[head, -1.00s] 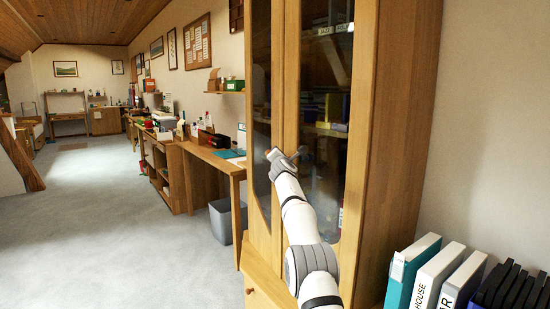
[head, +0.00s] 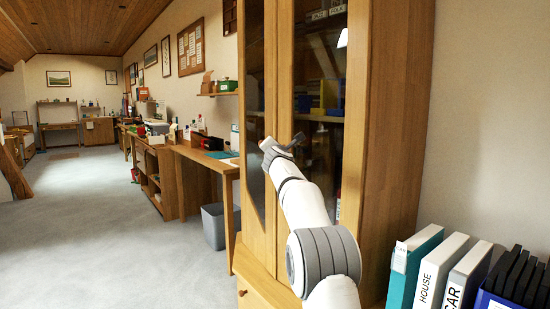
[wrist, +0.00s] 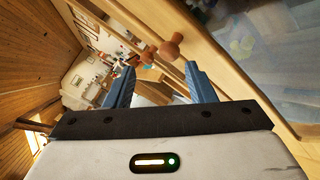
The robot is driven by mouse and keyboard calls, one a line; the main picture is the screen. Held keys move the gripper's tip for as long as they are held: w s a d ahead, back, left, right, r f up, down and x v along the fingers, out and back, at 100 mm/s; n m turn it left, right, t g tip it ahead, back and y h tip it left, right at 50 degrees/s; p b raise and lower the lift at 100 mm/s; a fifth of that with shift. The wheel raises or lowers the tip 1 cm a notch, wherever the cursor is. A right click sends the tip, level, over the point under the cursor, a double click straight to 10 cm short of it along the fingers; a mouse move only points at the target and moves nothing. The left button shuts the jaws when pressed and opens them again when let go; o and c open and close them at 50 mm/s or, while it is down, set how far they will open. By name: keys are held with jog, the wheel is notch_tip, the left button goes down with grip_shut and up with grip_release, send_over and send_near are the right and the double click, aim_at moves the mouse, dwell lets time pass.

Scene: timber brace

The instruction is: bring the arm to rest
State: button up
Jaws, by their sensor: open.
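My gripper (wrist: 160,85) is open in the wrist view. Its two blue-grey fingers stand apart with nothing gripped between them. Two round wooden knobs of the cabinet (wrist: 168,47) show just beyond the fingertips, near the right finger; I cannot tell how far away they are. In the head view my arm reaches up in front of the tall glass-doored wooden cabinet (head: 395,130), and the gripper end (head: 280,148) is small and partly turned away. The cabinet's doors look shut.
Binders stand at the lower right: a teal one (head: 412,268), a white HOUSE one (head: 440,272) and a CAR one (head: 468,278). A desk (head: 215,162) runs along the wall left of the cabinet, with a grey bin (head: 216,226) below. The carpet (head: 90,230) at left is clear.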

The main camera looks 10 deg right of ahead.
jog(key=shift+s+a, duration=0.1)
jog(key=shift+s, duration=0.1)
jog(key=s+a+r+n+y+p, duration=0.3)
jog(key=s+a+r+n+p, duration=0.25)
jog(key=r+n+p, duration=0.35)
jog(key=s+a+r+n+g+y+p, duration=0.2)
jog(key=s+a+n+p, duration=0.1)
jog(key=s+n+p, duration=0.4)
jog(key=s+a+r+n+g+y+p, duration=0.1)
jog(key=s+a+r+n+y+p, duration=0.15)
jog(key=s+n, duration=0.5)
jog(key=s+f+n+g+h+p, duration=0.1)
jog(key=s+n+g+p, duration=0.3)
jog(key=s, duration=0.9)
jog(key=s+d+f+n+g+h+p, duration=0.1)
jog(key=s+f+n+g+p, duration=0.3)
jog(key=s+n+p, duration=0.4)
jog(key=s+d+f+n+g+h+p, duration=0.1)
jog(key=s+f+n+g+p, duration=0.2)
jog(key=s+n, duration=0.9)
jog(key=s+g+p, duration=0.1)
jog(key=s+p, duration=0.2)
jog(key=s, duration=0.3)
jog(key=shift+s, duration=0.2)
jog(key=shift+d+h, duration=0.15)
jog(key=shift+h, duration=0.1)
